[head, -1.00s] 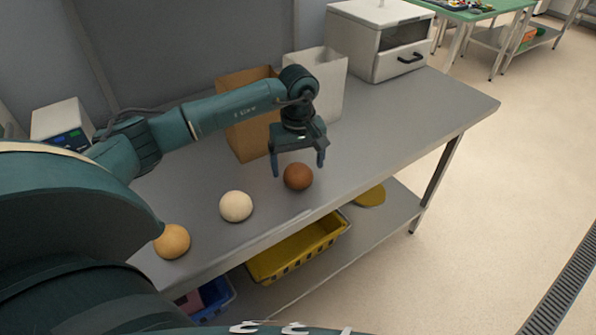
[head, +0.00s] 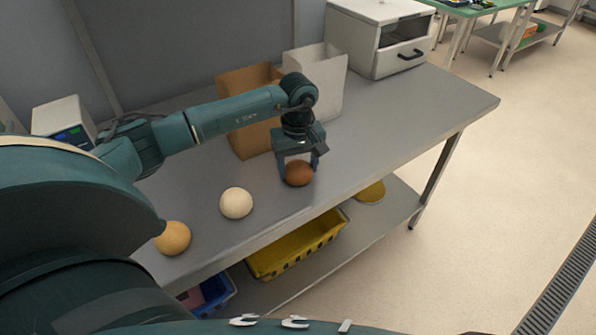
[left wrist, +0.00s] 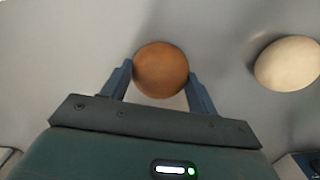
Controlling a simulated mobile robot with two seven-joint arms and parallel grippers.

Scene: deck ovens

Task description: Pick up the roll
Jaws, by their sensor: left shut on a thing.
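The dark brown roll (head: 298,173) is on the grey table, the rightmost of three round rolls. My left gripper (head: 299,168) is lowered over it and shut on it, with a finger at each side. In the left wrist view the roll (left wrist: 161,70) sits between the two fingertips (left wrist: 160,78). A pale roll (head: 236,203) lies to its left and also shows at the right of the wrist view (left wrist: 288,64). A golden roll (head: 173,238) lies farther left, partly behind my arm. My right gripper is not in view.
A brown paper bag (head: 232,82) and a white bag (head: 329,68) stand behind my left gripper. A white oven-like box (head: 372,48) is at the table's back right. A yellow crate (head: 290,250) is on the shelf below. The table's right end is clear.

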